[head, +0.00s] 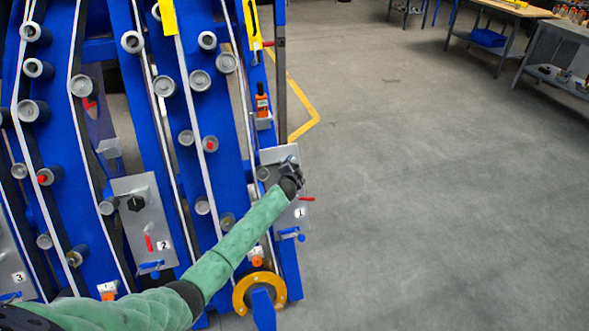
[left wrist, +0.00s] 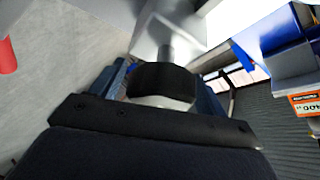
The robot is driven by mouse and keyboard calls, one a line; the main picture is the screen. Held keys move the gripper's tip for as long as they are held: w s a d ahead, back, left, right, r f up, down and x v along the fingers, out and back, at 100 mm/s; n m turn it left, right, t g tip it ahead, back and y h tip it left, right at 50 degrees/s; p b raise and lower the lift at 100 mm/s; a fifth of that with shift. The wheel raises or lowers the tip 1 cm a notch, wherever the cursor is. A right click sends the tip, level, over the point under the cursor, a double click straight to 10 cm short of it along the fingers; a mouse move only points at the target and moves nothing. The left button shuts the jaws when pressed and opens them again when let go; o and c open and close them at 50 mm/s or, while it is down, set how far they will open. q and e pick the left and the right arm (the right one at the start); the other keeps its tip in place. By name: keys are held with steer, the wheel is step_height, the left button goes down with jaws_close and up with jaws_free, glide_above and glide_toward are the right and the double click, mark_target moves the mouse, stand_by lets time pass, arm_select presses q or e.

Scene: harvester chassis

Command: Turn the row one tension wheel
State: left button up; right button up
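The row one plate (head: 272,155) is a grey panel marked 1 at the right end of the blue machine. My left arm reaches across to it, and my left gripper (head: 289,170) is at the plate. In the head view the gripper hides the row one tension wheel. In the left wrist view the black wheel (left wrist: 165,80) sits on a grey shaft between the two fingers of my left gripper (left wrist: 165,88). The fingers flank it closely with no clear gap, so the gripper looks shut on it. My right gripper is not in view.
The row two plate (head: 150,215) with its black knob (head: 136,203) is to the left. A red handle (head: 306,199) sticks out beside plate one. A yellow ring (head: 240,296) is below. Open floor lies to the right, with benches (head: 497,12) far back.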

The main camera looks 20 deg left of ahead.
arm_select(q)
steer(key=shift+s, duration=0.1)
steer(key=shift+s, duration=0.3)
steer(key=b+v, duration=0.1)
steer(key=v, duration=0.6)
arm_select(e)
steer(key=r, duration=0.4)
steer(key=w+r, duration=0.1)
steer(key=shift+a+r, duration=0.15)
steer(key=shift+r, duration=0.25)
arm_select(q)
steer(key=shift+r, duration=0.1)
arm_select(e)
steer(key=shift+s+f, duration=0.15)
